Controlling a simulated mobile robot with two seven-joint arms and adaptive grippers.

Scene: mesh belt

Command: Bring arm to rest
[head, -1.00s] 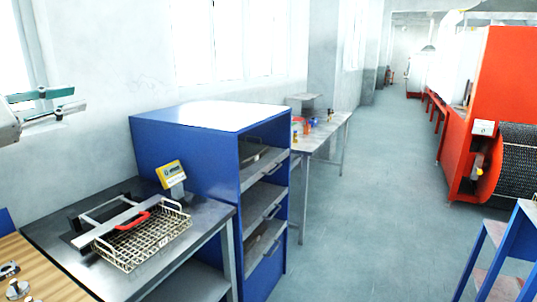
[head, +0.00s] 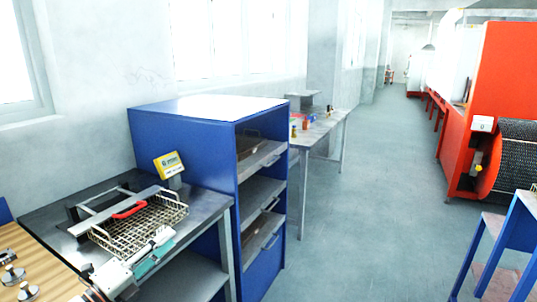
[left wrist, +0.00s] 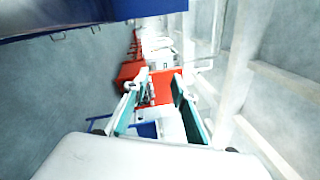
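My left gripper (head: 158,248) is at the lower left of the head view, pale with teal finger pads. It overlaps the near edge of a wire mesh basket (head: 140,233) in the picture; I cannot tell whether they touch. In the left wrist view its fingers (left wrist: 156,92) stand apart, with nothing held between them. My right gripper is not in view.
The basket and a red handle (head: 130,209) are on a steel table (head: 45,224) beside a yellow display (head: 169,165). A blue cabinet (head: 180,143) stands behind. A wooden worktop (head: 38,268) is at lower left. The floor (head: 370,200) right of the cabinet is open.

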